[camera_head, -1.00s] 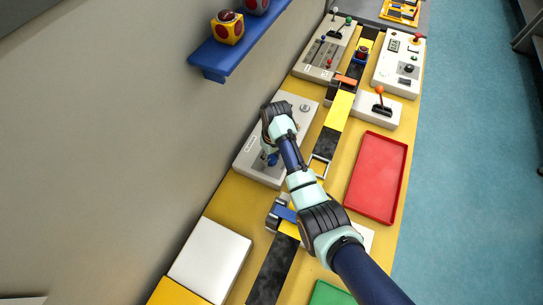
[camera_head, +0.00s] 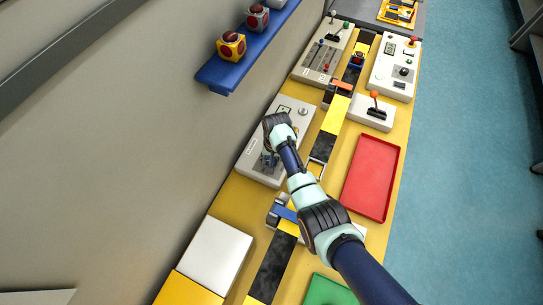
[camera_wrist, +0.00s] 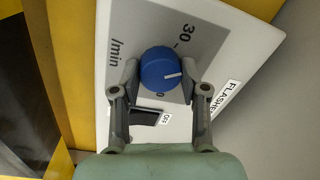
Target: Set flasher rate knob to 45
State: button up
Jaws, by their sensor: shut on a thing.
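The blue flasher rate knob (camera_wrist: 158,68) is round, with a white pointer line aimed right in the wrist view, short of the "30" mark (camera_wrist: 170,29). A "0" shows below the knob. The light flasher panel (camera_wrist: 250,38) carries "/min" and "FLASHER" lettering; the panel also shows in the head view (camera_head: 293,110). My gripper (camera_wrist: 160,78) has one finger on each side of the knob and is shut on it. In the head view my gripper (camera_head: 269,157) is over the panel's near part, and the knob is mostly hidden there. No 45 mark can be read.
A black switch marked "OFF" (camera_wrist: 150,117) sits just below the knob in the wrist view. A red tray (camera_head: 371,177) and a lever box (camera_head: 371,113) lie to the right. A blue wall shelf (camera_head: 240,68) holds buttons above left.

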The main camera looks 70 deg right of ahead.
jog(key=m+p, duration=0.2)
jog(key=m, duration=0.3)
jog(key=shift+m, duration=0.4)
dwell(0.4)
jog(key=o, duration=1.1)
jog(key=shift+o, duration=0.2)
jog(key=shift+r, duration=0.15)
notch_tip(320, 180, up, 12)
jog(key=shift+s, duration=0.4)
jog(key=shift+a, duration=0.1)
